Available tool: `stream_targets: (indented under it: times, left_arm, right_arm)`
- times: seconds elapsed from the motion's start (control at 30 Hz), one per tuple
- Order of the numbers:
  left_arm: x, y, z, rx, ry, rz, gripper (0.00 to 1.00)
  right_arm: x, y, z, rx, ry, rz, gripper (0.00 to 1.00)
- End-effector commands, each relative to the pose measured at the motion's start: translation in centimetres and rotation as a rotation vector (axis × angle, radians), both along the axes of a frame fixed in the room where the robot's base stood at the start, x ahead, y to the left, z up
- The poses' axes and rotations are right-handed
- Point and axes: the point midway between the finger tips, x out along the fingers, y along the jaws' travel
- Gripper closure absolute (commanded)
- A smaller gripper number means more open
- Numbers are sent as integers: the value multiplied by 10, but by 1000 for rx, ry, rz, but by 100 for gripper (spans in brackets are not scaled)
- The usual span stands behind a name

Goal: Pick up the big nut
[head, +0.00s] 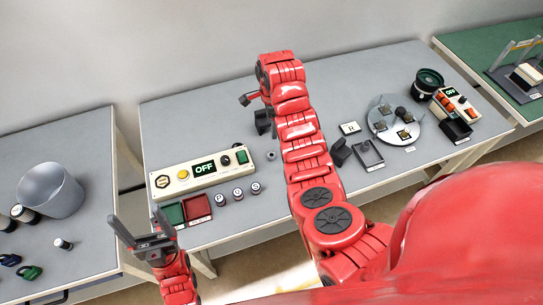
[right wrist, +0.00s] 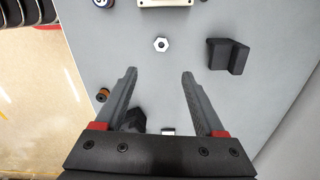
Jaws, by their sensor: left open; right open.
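The big nut (head: 271,155) is a small grey ring on the grey table, left of my right arm and right of the control box. In the right wrist view the nut (right wrist: 161,44) is a silver hexagon with a round hole, lying flat. My right gripper (right wrist: 160,80) is open and empty; the nut appears ahead of its tips, roughly centred between them, not touched. In the head view my right arm hides much of that gripper. My left gripper (head: 136,222) is open and empty at the lower left, by the table's front edge.
A control box (head: 205,168) reading OFF and red and green trays (head: 197,208) lie left of the nut. A black block (right wrist: 228,55) stands beside the nut. A round plate (head: 395,137) stands farther right.

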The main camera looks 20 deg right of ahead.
Motion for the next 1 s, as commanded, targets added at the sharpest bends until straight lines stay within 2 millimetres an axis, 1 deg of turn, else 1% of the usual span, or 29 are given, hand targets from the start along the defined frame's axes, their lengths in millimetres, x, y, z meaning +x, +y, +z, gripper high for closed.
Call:
stream_targets:
  times: [0.07,0.17,0.2,0.23,0.4,0.5,0.6,0.77,0.87,1.0]
  left_arm:
    - [0,0,-9,0,0,0,18]
    - [0,0,-23,0,0,0,18]
    - [0,0,-34,0,0,0,18]
    - [0,0,-41,0,0,0,18]
    - [0,0,-74,0,0,0,18]
    - [0,0,-90,0,0,0,18]
    - [0,0,-100,0,0,0,18]
    - [0,0,-104,0,0,0,18]
    - [0,0,-99,0,0,0,18]
    - [0,0,-88,0,0,0,18]
  right_arm:
    - [-3,0,-9,4,16,-10,29]
    - [-4,-1,-29,4,18,-12,29]
    - [-4,0,-42,5,17,-11,29]
    - [-3,-1,-50,4,16,-11,29]
    - [-2,0,-86,3,13,-9,29]
    - [-2,0,-103,2,12,-9,29]
    - [-2,0,-115,2,12,-7,29]
    - [-2,0,-121,1,11,-8,29]
    - [-1,0,-122,1,14,-7,29]
    - [1,0,-134,1,15,-7,29]
